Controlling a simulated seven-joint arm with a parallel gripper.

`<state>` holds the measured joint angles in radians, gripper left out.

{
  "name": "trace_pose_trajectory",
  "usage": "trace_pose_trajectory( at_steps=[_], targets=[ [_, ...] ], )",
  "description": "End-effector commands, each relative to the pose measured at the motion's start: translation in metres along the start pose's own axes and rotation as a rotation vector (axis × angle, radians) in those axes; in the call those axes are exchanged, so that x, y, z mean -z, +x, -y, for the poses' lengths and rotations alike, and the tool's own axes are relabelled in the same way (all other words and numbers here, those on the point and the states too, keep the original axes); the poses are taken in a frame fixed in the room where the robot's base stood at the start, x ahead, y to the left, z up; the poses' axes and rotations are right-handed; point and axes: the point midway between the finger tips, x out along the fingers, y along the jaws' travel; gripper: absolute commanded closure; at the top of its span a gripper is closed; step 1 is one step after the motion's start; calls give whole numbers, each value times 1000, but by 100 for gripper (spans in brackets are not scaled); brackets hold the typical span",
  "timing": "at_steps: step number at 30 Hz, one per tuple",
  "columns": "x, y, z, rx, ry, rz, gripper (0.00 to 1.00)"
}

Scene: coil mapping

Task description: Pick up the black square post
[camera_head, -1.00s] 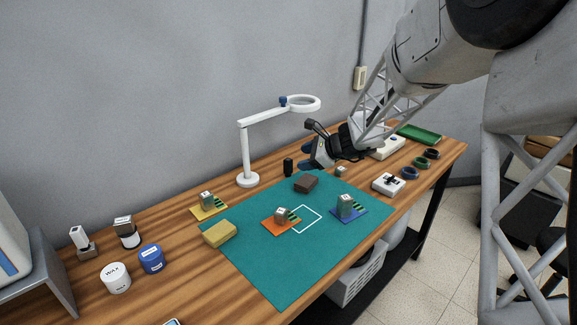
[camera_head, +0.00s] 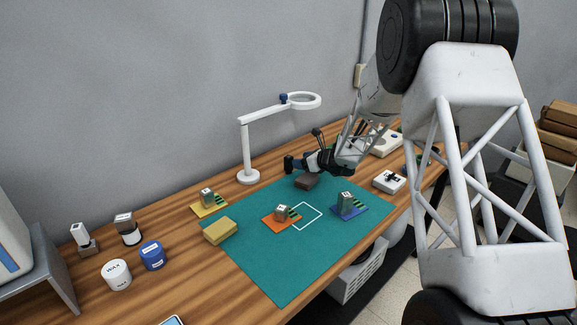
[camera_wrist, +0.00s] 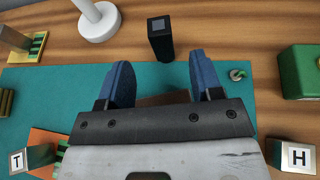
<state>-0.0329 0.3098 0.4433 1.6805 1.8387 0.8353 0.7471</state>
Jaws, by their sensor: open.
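The black square post (camera_wrist: 161,42) stands upright on the wooden table, just beyond the far edge of the teal mat. In the wrist view it lies ahead of the gap between my two blue fingertips. My gripper (camera_wrist: 162,78) is open, with nothing between its fingers, and a short gap separates it from the post. In the head view the post (camera_head: 288,163) shows just left of my gripper (camera_head: 299,163), which is low and points left towards it. The post's lower part is partly hard to make out there.
A dark brown block (camera_head: 306,181) sits on the teal mat (camera_head: 270,260) below my gripper. A white magnifier lamp (camera_head: 248,177) stands left of the post. Orange (camera_head: 282,223), blue (camera_head: 348,211) and yellow (camera_head: 209,209) boards carry small blocks. A green box (camera_wrist: 300,72) is at right.

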Motion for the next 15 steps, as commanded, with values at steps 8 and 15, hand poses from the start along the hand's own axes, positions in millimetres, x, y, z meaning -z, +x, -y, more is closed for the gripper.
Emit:
trace_pose_trajectory(
  at_steps=[8,15],
  targets=[
    [0,8,0,-2,-1,-1,40],
    [1,24,0,-1,-1,-1,40]
  ],
)
